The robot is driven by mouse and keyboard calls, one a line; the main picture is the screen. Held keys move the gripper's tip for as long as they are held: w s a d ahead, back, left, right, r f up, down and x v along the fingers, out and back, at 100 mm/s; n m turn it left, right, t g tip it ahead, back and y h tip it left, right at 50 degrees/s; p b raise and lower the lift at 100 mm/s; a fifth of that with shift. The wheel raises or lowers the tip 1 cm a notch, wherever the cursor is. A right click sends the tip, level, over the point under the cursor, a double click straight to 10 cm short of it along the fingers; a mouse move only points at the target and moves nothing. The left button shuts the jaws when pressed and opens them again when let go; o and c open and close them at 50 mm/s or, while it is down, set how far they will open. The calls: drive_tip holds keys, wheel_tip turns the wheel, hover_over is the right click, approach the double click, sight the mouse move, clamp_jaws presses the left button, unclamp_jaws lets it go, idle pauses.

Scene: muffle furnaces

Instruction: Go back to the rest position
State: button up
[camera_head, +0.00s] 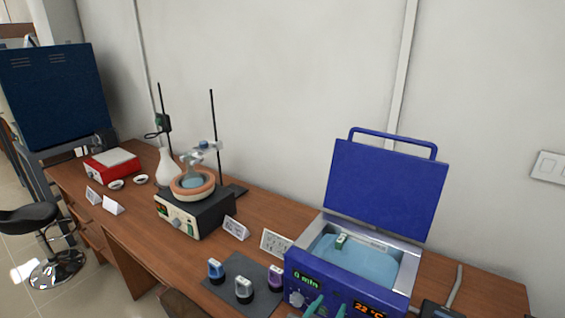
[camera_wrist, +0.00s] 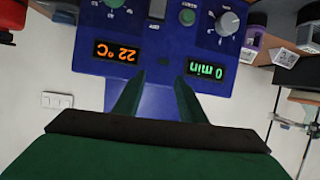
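My gripper (camera_head: 328,304) shows at the bottom of the head view as two teal fingertips in front of the blue device. In the wrist view my gripper (camera_wrist: 160,78) has its two green fingers apart, with nothing between them. The blue device (camera_head: 385,195) has its lid raised and a bluish basin inside. Its front panel (camera_wrist: 160,65) appears upside down in the wrist view, with displays reading 22 °C and 0 min. A small green and white item (camera_head: 341,240) is in the basin.
Several small capped bottles stand on a dark mat (camera_head: 236,270) left of the device. A hotplate (camera_head: 195,212) with a ring-shaped bath, a stand and a white flask (camera_head: 167,168) are farther left. A red box (camera_head: 111,164) and a black stool (camera_head: 30,217) are at far left.

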drive_tip(key=s+a+f+n+t+y, duration=0.1)
drive_tip(key=s+a+f+n+y, duration=0.1)
drive_tip(key=s+a+f, duration=0.4)
drive_tip(key=s+a+f+n+t+y, duration=0.1)
drive_tip(key=s+a+f+n+y, duration=0.2)
drive_tip(key=s+f, duration=0.6)
drive_tip(key=s+a+r, duration=0.1)
drive_tip(key=s, duration=0.9)
drive_tip(key=s+a+r+t+y, duration=0.1)
drive_tip(key=s+r, duration=0.1)
drive_tip(key=s, duration=0.8)
drive_tip(key=shift+s+a+t+y, duration=0.15)
drive_tip(key=shift+a+t+y, duration=0.1)
drive_tip(key=shift+t+y, duration=0.05)
drive_tip(key=shift+c, duration=0.2)
